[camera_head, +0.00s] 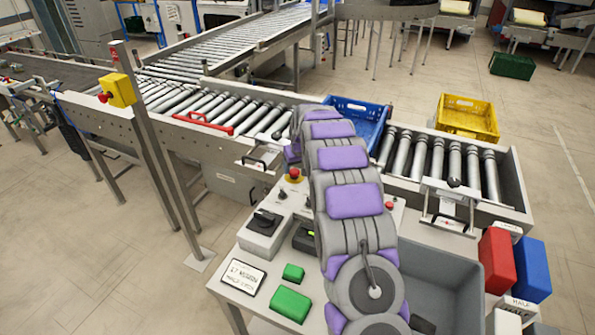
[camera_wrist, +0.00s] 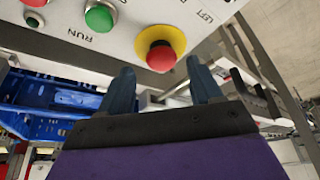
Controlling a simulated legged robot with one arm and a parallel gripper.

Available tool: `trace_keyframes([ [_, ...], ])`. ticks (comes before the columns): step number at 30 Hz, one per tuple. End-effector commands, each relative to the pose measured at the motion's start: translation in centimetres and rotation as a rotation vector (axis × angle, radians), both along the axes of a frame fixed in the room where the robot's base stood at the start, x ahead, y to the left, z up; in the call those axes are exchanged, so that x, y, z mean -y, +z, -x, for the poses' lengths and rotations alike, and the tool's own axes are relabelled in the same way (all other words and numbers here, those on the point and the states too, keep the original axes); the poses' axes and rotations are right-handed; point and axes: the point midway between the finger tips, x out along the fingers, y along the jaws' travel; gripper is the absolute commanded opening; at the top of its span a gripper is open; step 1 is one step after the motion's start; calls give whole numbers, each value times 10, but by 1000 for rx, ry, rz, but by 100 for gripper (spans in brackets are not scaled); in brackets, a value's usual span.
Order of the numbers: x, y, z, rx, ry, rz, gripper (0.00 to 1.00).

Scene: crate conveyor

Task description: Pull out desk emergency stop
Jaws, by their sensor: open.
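The desk emergency stop (camera_wrist: 160,55), a red mushroom button on a yellow base, shows at the top middle of the wrist view on a pale panel. In the head view the emergency stop (camera_head: 294,174) stands on the control desk, left of my arm. My gripper (camera_wrist: 163,83) is open and empty, its two dark blue fingers spread apart. In the picture the button lies between and just beyond the fingertips; I cannot tell whether they touch it. In the head view my arm hides most of the gripper.
The panel has a green button (camera_wrist: 100,17) and a red one. A blue crate (camera_head: 358,115) is on the roller conveyor behind my arm; a yellow crate (camera_head: 467,117) is beyond it. A post with a yellow stop box (camera_head: 118,90) stands left. Green blocks (camera_head: 290,304) lie on the desk.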

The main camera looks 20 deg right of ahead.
Motion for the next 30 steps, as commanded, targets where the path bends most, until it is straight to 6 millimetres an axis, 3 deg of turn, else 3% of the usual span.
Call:
trace_keyframes([
  [6,6,-20,-8,1,0,-6,64],
  [17,7,-23,-10,1,1,-7,64],
  [30,5,-23,-10,0,2,-7,24],
])
